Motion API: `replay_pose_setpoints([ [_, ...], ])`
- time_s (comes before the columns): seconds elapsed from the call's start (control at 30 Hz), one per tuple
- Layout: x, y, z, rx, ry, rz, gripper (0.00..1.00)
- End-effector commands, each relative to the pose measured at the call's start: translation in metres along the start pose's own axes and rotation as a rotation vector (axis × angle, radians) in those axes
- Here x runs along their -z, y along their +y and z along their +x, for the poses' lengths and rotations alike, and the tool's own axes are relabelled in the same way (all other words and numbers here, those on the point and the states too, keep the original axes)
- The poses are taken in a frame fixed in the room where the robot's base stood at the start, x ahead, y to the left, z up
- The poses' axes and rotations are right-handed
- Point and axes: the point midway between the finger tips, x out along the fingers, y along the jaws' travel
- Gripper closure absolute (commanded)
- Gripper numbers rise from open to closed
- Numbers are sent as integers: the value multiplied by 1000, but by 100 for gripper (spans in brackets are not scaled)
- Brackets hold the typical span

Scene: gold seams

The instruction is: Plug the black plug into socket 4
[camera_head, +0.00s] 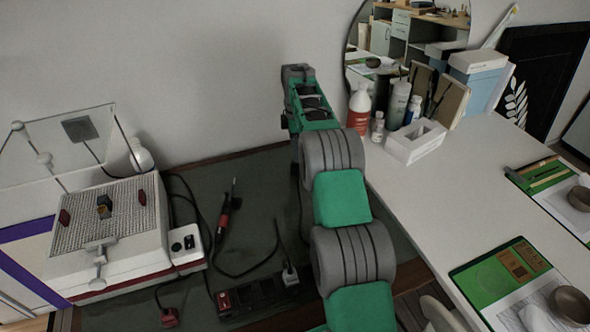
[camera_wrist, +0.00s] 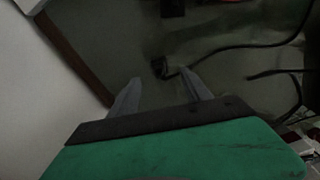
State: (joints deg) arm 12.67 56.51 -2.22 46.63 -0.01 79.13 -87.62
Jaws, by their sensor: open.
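My gripper (camera_wrist: 163,77) is open in the wrist view, its two grey fingers apart with nothing between them. A small black plug (camera_wrist: 158,67) lies on the dark green mat just beyond the fingertips, roughly in line with the gap. Its black cable runs off to the right. In the head view my arm hides the gripper, and I cannot make out this plug there. The black power strip (camera_head: 258,296) lies at the mat's front edge, partly behind my arm. A grey-white plug (camera_head: 290,273) stands at it. The socket numbers are too small to read.
A soldering iron (camera_head: 228,212) and loose cables lie on the mat (camera_head: 262,180). A red plug (camera_head: 169,318) is at front left. A white machine with a gridded top (camera_head: 112,253) stands left. Bottles (camera_head: 358,108) and a white box (camera_head: 415,143) stand on the right table.

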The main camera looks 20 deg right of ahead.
Motion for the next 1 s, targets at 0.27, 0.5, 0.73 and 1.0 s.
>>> replay_pose_setpoints([
  [0.27, 0, 0, 6, 1, 0, 2, 44],
  [0.5, 0, 0, 25, -1, 0, 3, 44],
  [0.73, 1, 0, 28, 0, 0, 3, 44],
  [1.0, 3, 1, 68, 1, 0, 2, 44],
])
